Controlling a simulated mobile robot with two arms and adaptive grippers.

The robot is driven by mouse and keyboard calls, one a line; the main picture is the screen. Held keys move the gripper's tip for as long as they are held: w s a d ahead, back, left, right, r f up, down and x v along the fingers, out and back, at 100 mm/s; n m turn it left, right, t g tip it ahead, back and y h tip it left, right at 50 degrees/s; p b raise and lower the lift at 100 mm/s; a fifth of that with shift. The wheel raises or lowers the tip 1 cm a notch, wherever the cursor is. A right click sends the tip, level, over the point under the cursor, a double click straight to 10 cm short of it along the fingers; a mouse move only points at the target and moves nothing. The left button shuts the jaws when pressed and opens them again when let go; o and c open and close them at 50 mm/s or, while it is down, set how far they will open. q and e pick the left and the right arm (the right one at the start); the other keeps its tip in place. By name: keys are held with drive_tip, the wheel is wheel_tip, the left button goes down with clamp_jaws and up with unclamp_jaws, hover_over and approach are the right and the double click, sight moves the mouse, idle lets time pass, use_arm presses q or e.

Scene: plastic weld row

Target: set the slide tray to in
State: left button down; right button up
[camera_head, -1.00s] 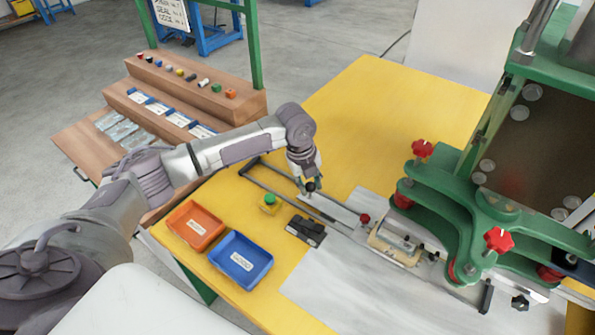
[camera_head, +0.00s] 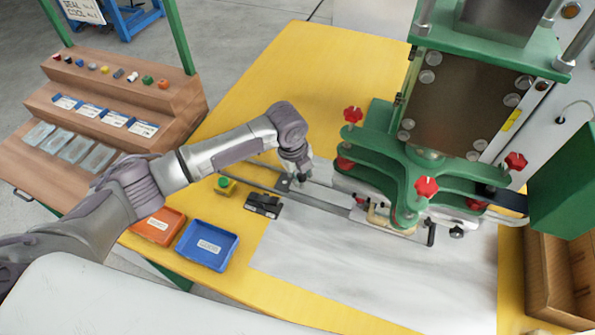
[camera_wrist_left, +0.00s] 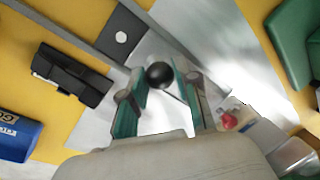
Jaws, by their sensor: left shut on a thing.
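The slide tray (camera_head: 330,197) is a flat metal strip between two grey rails, running from my left gripper toward the green press. A beige fixture (camera_head: 377,218) on it sits partly under the press's front, where green parts hide some of it. My left gripper (camera_head: 301,182) is shut on the tray's black ball knob, low over the rails. In the left wrist view the knob (camera_wrist_left: 160,75) sits between the two teal-padded fingers (camera_wrist_left: 162,92). A red knob (camera_wrist_left: 229,121) and part of the fixture show to the right there. My right gripper is not in view.
The green press (camera_head: 430,165) with red star knobs stands right of my left arm. A black block (camera_head: 263,205) and a yellow box with a green button (camera_head: 226,186) lie beside the rails. Orange (camera_head: 158,226) and blue (camera_head: 207,245) bins sit at the table's front left.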

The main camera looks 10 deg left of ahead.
use_arm(q)
drive_tip(key=shift+s+d, duration=0.1)
drive_tip(key=shift+d, duration=0.15)
drive_tip(key=c, duration=0.8)
unclamp_jaws()
drive_tip(key=shift+d, duration=0.1)
drive_tip(key=shift+c, duration=0.2)
wheel_tip(320, 180, up, 12)
drive_tip(key=s+a, duration=0.1)
drive_tip(key=shift+s+a, duration=0.3)
drive_tip(key=shift+f, duration=0.15)
